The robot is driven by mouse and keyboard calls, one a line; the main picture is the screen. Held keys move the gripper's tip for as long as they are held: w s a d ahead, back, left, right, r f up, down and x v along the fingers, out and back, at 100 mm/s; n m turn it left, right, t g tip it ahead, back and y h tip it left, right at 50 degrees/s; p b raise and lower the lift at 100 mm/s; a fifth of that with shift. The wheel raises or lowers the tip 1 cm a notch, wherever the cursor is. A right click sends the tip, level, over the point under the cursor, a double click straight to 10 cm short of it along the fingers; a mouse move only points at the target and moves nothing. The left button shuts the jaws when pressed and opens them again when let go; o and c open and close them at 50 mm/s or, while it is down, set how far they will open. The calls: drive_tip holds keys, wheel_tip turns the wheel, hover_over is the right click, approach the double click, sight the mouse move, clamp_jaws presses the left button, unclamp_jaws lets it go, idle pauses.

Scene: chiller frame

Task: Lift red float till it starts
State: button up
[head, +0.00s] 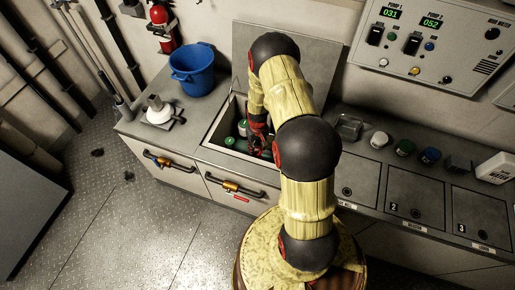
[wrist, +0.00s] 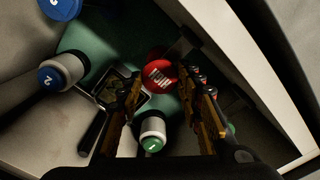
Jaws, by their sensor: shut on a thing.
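The red float (wrist: 160,73) has a round red top with white lettering and shows between my fingertips in the wrist view. My gripper (wrist: 161,88) is shut on it, one finger on each side. In the head view my gripper (head: 259,130) reaches down into the open well (head: 222,122) in the counter, and my arm hides much of it. The red float cannot be clearly made out there. From these frames I cannot tell how high the float stands. Two pump displays on the wall panel (head: 431,62) read 031 and 052.
In the wrist view, a green-capped piece marked 1 (wrist: 152,138) stands close below the fingers. A blue-capped piece marked 2 (wrist: 57,73) is at left. The well's pale wall (wrist: 280,75) runs close at right. A blue bucket (head: 192,72) stands on the counter left of the well.

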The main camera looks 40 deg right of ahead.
drive_tip(key=shift+r, duration=0.1)
clamp_jaws()
wheel_tip(320, 180, up, 5)
drive_tip(key=p, duration=0.3)
drive_tip(key=o, duration=1.4)
unclamp_jaws()
wheel_tip(320, 180, up, 12)
